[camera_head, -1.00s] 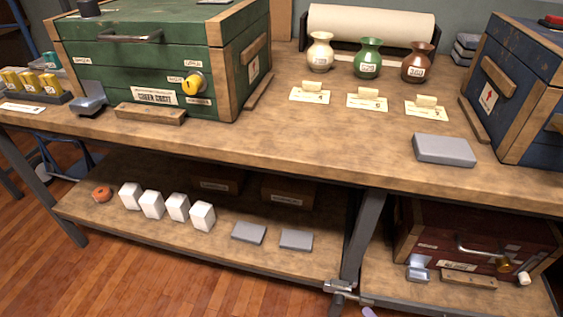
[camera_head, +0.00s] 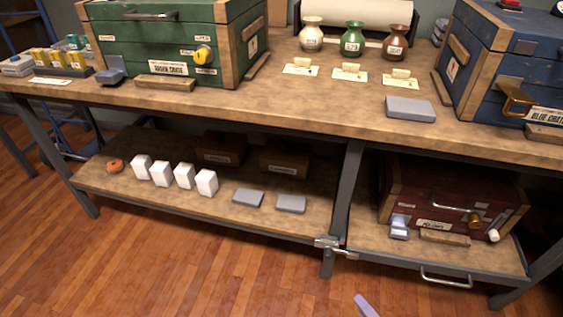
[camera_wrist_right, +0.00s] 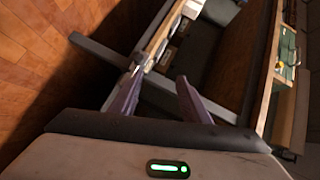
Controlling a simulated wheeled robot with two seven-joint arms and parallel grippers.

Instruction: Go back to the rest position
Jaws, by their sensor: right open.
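My right gripper shows in the wrist view (camera_wrist_right: 158,92) with its two purple fingers apart and nothing between them. In the head view only a purple finger of my right gripper (camera_head: 365,306) shows at the bottom edge, over the wooden floor and in front of the workbench. It looks clear of the bench and of the things on it. The rest of the right arm is hidden below the picture. My left gripper shows in neither view.
The workbench top (camera_head: 290,105) carries a green crate (camera_head: 185,45), a blue crate (camera_head: 500,60), several vases and a grey block (camera_head: 410,108). The lower shelf (camera_head: 130,186) holds white boxes; a red crate (camera_head: 450,195) sits lower right. The floor (camera_head: 220,270) in front is clear.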

